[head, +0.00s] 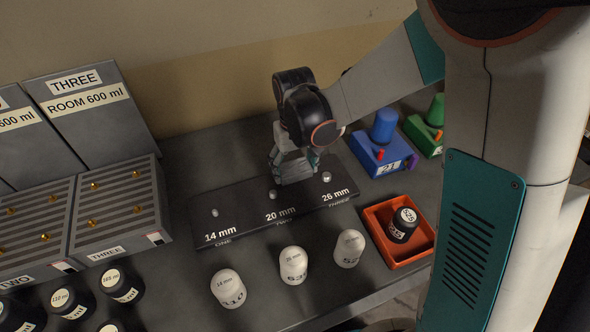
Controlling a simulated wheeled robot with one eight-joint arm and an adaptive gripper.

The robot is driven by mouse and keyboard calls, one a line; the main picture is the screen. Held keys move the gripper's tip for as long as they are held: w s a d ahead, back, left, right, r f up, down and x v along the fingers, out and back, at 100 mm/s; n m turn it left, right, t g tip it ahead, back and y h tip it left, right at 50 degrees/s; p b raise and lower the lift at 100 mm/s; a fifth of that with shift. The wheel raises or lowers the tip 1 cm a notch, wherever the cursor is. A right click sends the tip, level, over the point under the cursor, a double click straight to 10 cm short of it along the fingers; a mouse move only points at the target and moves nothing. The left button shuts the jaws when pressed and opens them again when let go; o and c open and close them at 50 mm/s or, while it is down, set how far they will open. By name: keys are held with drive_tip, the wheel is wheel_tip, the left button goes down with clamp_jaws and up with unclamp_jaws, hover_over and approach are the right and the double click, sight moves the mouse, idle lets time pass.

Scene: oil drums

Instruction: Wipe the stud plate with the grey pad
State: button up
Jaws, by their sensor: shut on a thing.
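The stud plate (240,211) is a long dark plate on the grey bench, marked 14 mm, 20 mm and 26 mm, with a small metal stud by each mark. My gripper (294,160) points down over the back edge of the plate, between the 20 mm and 26 mm studs. It is shut on the grey pad (296,172), a pale grey block mostly hidden by the fingers. The pad is at or just above the plate; I cannot tell whether it touches.
White caps (293,264) stand in front of the plate. An orange tray (407,261) holding a black weight (403,225) is at right. Blue (383,150) and green (428,127) devices stand behind it. Grey slotted racks (118,208) and black bottles (121,284) fill the left.

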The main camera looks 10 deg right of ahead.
drive_tip(key=shift+w+a, duration=0.1)
drive_tip(key=shift+w, duration=0.3)
drive_tip(key=shift+w+r, duration=0.15)
drive_tip(key=shift+w, duration=0.15)
drive_tip(key=r+p, duration=0.2)
drive_tip(key=r, duration=0.1)
drive_tip(key=shift+s+r, duration=0.15)
drive_tip(key=shift+s, duration=0.05)
drive_tip(key=shift+w+r+p, duration=0.2)
drive_tip(key=shift+r+p, duration=0.3)
drive_tip(key=shift+r, duration=0.2)
drive_tip(key=shift+s+r+p, duration=0.15)
drive_tip(key=shift+r+p, duration=0.8)
drive_tip(key=shift+r, duration=0.6)
